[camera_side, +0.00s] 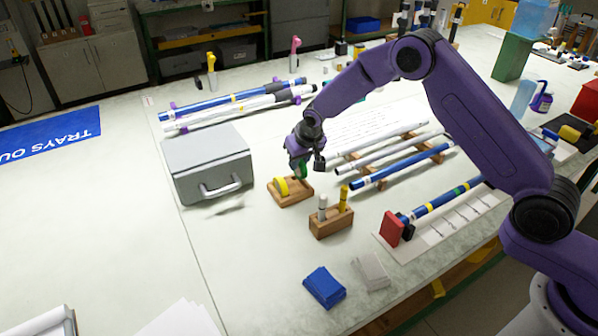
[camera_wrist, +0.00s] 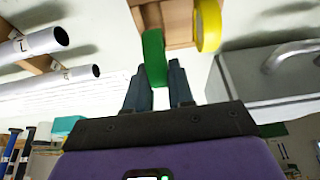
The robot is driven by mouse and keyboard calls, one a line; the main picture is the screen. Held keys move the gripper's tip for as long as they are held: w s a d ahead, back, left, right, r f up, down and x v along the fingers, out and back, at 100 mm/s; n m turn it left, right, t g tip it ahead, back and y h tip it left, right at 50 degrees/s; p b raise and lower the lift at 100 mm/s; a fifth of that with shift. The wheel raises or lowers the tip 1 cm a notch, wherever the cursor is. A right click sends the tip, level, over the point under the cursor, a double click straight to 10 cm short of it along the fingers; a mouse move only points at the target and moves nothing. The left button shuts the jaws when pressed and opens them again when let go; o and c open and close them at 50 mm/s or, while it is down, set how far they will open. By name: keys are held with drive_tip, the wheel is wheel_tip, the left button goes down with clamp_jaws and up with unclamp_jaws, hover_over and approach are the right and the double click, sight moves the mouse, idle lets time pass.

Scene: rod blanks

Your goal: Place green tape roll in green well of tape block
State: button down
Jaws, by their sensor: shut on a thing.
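My gripper (camera_wrist: 157,85) is shut on the green tape roll (camera_wrist: 153,56), which stands on edge between the two fingers in the wrist view. In the side view the green roll (camera_side: 303,170) shows just under my gripper (camera_side: 299,162), over the right part of the wooden tape block (camera_side: 293,195). A yellow tape roll (camera_side: 281,187) sits upright in the block's left part; it also shows in the wrist view (camera_wrist: 208,25). The block shows at the top of the wrist view (camera_wrist: 178,20). The green well is hidden, and I cannot tell whether the roll touches the block.
A grey box with a handle (camera_side: 207,165) stands left of the block. A wooden holder with markers (camera_side: 331,224) is in front right. Rods on wooden racks (camera_side: 400,165) lie to the right. Blue cards (camera_side: 324,287) lie in front. The table's left side is mostly clear.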

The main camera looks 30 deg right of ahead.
sight(299, 171)
drive_tip(key=shift+f, duration=1.85)
drive_tip(key=shift+f, duration=0.1)
drive_tip(key=c, duration=1)
unclamp_jaws()
drive_tip(key=shift+v, duration=6.1)
